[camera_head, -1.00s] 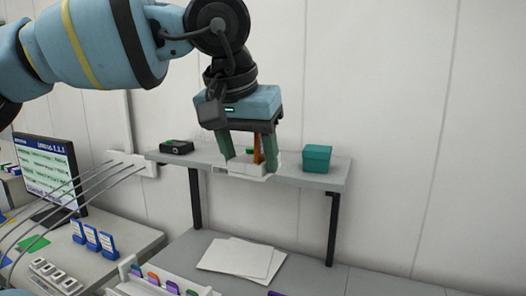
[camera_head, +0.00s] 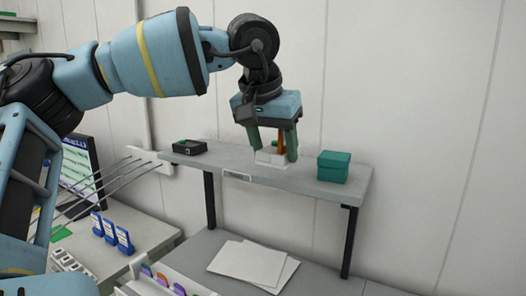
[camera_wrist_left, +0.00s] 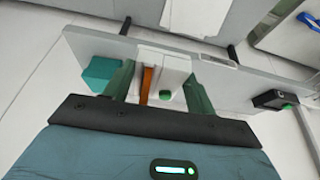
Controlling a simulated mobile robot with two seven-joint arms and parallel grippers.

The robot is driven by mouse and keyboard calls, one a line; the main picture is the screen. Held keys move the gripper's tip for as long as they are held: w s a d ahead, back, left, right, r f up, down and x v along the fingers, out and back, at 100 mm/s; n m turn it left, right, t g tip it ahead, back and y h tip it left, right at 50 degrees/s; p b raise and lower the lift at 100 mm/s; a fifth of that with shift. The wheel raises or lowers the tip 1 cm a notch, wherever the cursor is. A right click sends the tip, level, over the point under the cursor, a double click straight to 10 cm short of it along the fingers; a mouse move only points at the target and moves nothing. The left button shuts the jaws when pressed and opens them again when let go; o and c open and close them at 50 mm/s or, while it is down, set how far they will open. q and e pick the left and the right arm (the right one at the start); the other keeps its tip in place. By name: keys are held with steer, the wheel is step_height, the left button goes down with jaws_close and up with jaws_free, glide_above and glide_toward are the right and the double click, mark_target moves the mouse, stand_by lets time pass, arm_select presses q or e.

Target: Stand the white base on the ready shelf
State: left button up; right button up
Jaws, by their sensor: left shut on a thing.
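My left gripper (camera_head: 272,152) points down over the ready shelf (camera_head: 325,190), its green fingers shut on the white base (camera_head: 268,158). The base looks upright, with an orange upright piece beside it between the fingers. In the left wrist view the white base (camera_wrist_left: 172,68) shows between the fingers of the gripper (camera_wrist_left: 160,85), with the orange strip and a small green round part near it. The base is over the shelf top, behind the front label; I cannot tell whether it touches the surface. My right gripper is not in view.
A teal box (camera_head: 334,166) stands on the shelf to the right, and a black device (camera_head: 189,147) to the left. White sheets (camera_head: 250,262) lie on the counter below. Blue card holders (camera_head: 112,235) and a monitor (camera_head: 78,170) are at the left.

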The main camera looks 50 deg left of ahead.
arm_select(q)
steer(key=w+a, duration=0.1)
steer(key=a, duration=0.1)
steer(key=w+a, duration=0.1)
steer(key=a, duration=0.1)
steer(key=w+a+p, duration=0.1)
steer(key=shift+w+a+f, duration=0.25)
steer(key=shift+w+a, duration=0.1)
steer(key=shift+a, duration=0.05)
steer(key=shift+w+a, duration=0.2)
steer(key=shift+a, duration=0.05)
steer(key=shift+w+a, duration=0.1)
steer(key=shift+a, duration=0.1)
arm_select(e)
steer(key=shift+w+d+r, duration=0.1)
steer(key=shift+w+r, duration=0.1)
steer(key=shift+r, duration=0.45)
arm_select(q)
steer(key=shift+w+a, duration=0.2)
steer(key=shift+a, duration=0.1)
step_height(320, 180, down, 4)
steer(key=shift+r+p, duration=0.25)
steer(key=shift+p, duration=0.15)
steer(key=shift+f, duration=0.1)
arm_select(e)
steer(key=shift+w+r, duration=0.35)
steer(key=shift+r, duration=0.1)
